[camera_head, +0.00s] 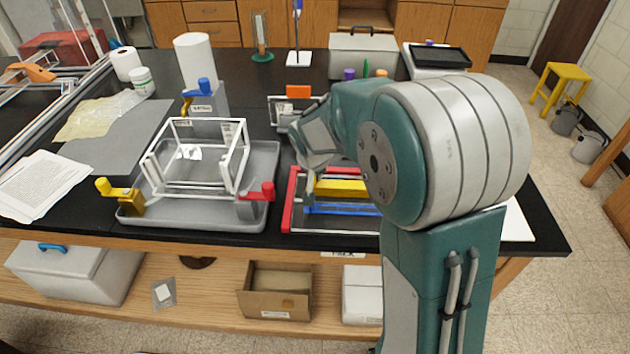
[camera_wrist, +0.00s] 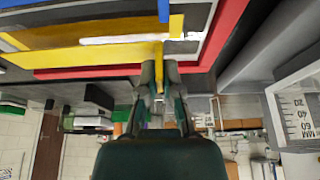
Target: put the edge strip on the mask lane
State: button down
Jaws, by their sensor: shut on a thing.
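A red-edged rack (camera_head: 288,205) lies at the front of the black bench. Yellow (camera_head: 342,189) and blue (camera_head: 345,209) bars run across it, and my arm covers its right part. My gripper (camera_wrist: 158,75) is shut on a narrow yellow piece (camera_wrist: 158,66) at the rack. I cannot tell whether this piece is the edge strip or joins the wide yellow bar behind it. In the wrist view a white strip (camera_wrist: 120,40) lies across the wide yellow bar (camera_wrist: 90,53). The fingertips are mostly hidden in the head view. I cannot make out which lane is the mask lane.
A grey tray (camera_head: 268,160) with a white open frame (camera_head: 200,190) and coloured clamps stands left of the rack. A small scale-marked block (camera_head: 282,110) stands behind the rack. A cardboard box (camera_head: 275,290) sits on the shelf below. The bench edge is close in front.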

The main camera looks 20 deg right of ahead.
jog(key=shift+a+f, duration=0.15)
jog(key=shift+f, duration=0.7)
jog(key=shift+a+f, duration=0.2)
jog(key=shift+f, duration=0.05)
jog(key=shift+a, duration=0.15)
jog(key=c, duration=0.8)
grip_release()
jog(key=shift+d, duration=0.3)
jog(key=shift+a, duration=0.1)
